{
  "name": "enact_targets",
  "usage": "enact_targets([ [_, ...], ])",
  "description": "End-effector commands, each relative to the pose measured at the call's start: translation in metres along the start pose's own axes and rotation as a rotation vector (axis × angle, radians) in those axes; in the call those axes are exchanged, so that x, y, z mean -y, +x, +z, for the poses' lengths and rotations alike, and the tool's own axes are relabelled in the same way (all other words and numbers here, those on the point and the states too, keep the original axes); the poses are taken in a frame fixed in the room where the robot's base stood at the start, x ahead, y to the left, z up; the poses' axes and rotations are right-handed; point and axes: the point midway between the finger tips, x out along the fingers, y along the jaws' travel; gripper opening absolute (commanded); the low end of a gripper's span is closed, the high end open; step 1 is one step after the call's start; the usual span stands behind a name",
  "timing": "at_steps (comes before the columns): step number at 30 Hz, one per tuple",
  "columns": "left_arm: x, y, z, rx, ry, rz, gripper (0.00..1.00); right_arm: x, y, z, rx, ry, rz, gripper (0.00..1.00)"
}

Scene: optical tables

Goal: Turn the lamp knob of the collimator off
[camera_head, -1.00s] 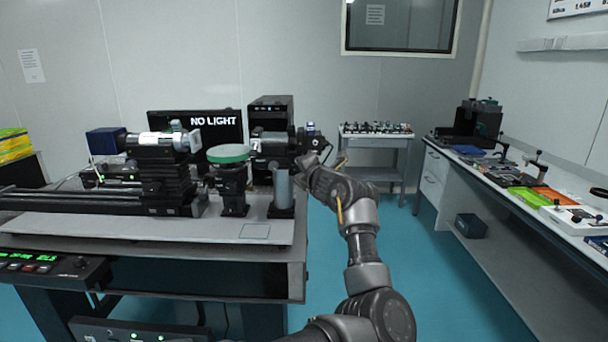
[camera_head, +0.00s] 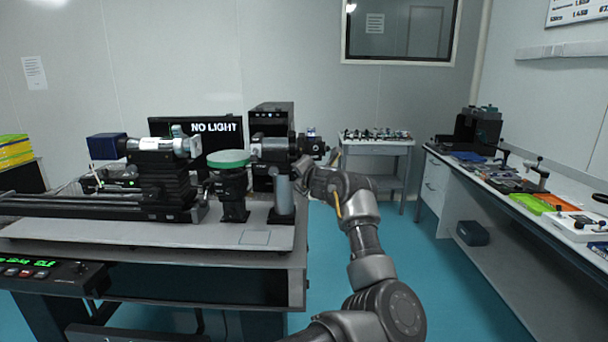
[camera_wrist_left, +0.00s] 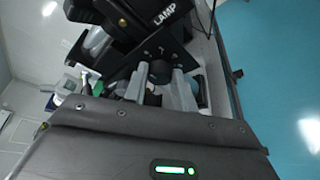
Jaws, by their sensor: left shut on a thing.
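The collimator (camera_head: 270,149) is a black tube on a silver post at the right end of the optical table. In the left wrist view its black housing (camera_wrist_left: 152,48) carries the label LAMP, and a round dark lamp knob (camera_wrist_left: 160,71) shows below it. My left gripper (camera_wrist_left: 165,92) has its grey fingers on either side of the knob and is shut on it. In the head view the left gripper (camera_head: 303,168) is at the collimator's right end, small and partly hidden by my wrist. My right gripper is in neither view.
A monitor (camera_head: 217,128) behind reads NO LIGHT. A green-topped round stage (camera_head: 228,157) stands left of the collimator, with another tube instrument (camera_head: 160,143) farther left. A side bench (camera_head: 500,184) runs along the right. The blue floor between is open.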

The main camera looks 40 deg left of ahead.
Motion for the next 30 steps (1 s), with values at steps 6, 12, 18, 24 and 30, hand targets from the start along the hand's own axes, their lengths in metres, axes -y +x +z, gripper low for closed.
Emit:
enact_targets([
  [6,0.001,0.000,0.000,0.000,0.000,-0.001,0.49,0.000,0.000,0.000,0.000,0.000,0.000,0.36],
  [12,0.000,0.000,-0.001,-0.001,0.000,0.000,0.49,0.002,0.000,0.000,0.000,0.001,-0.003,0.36],
  [18,0.001,-0.013,-0.001,0.000,0.000,0.001,0.49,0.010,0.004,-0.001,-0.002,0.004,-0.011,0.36],
  [24,0.001,-0.043,-0.002,-0.001,0.003,0.005,0.49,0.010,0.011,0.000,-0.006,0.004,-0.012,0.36],
  [30,0.003,-0.078,-0.002,0.001,0.000,0.002,0.49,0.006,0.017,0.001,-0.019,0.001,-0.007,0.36],
])
